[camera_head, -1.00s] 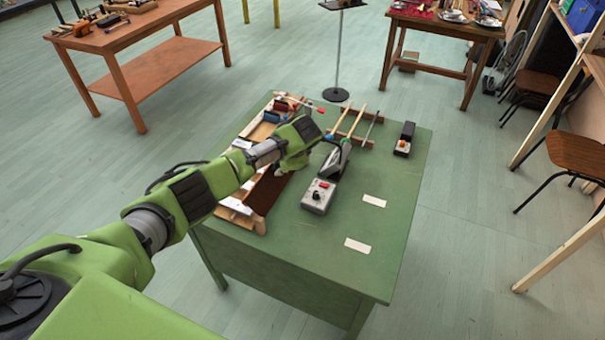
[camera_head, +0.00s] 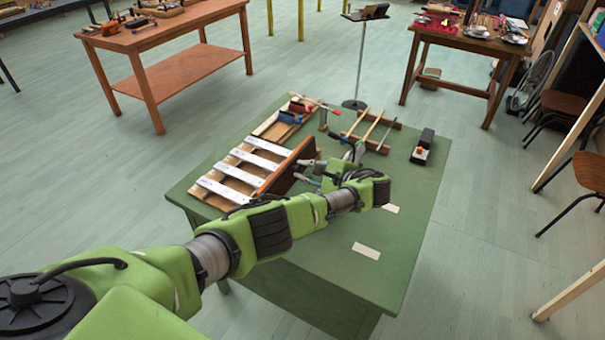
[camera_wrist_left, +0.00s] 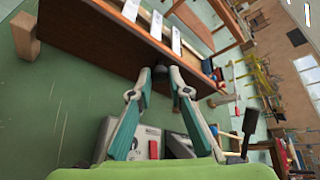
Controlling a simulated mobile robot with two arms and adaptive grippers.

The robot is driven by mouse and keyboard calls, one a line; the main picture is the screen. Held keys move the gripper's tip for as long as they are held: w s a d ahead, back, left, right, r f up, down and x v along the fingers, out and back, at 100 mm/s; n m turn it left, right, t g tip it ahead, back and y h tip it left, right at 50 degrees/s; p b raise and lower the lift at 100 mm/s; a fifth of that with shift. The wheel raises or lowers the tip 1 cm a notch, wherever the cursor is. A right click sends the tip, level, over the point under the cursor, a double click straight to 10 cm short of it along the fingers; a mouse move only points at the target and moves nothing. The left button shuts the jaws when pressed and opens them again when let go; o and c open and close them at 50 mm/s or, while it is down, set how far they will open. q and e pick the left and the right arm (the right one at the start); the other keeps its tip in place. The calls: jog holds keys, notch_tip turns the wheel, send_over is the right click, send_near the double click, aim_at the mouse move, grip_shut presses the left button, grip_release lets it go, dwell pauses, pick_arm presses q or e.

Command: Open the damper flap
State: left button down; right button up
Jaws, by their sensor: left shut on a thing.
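The damper flap (camera_head: 287,173) is a brown wooden panel along the right side of a wooden frame with white bars (camera_head: 240,172). It stands raised from the table, with the white bars uncovered behind it. My left gripper (camera_head: 304,170) is at the flap's right face. In the left wrist view, the fingers (camera_wrist_left: 161,76) close around a small dark knob (camera_wrist_left: 160,70) at the edge of the brown flap (camera_wrist_left: 95,30). My left forearm crosses in front of the table's middle. My right gripper is not in view.
A grey box with a red button (camera_wrist_left: 152,147) is below the fingers in the wrist view. Wooden sticks on a rack (camera_head: 370,130) and a black block with an orange button (camera_head: 421,150) are at the back right. The green table's (camera_head: 400,245) right side is mostly clear.

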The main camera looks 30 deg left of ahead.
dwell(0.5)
pick_arm(q)
jog(key=c, duration=1.9)
grip_release()
jog(key=shift+f, duration=0.1)
jog(key=v, duration=1.2)
jog(key=shift+f, duration=0.15)
jog(key=shift+d, duration=0.1)
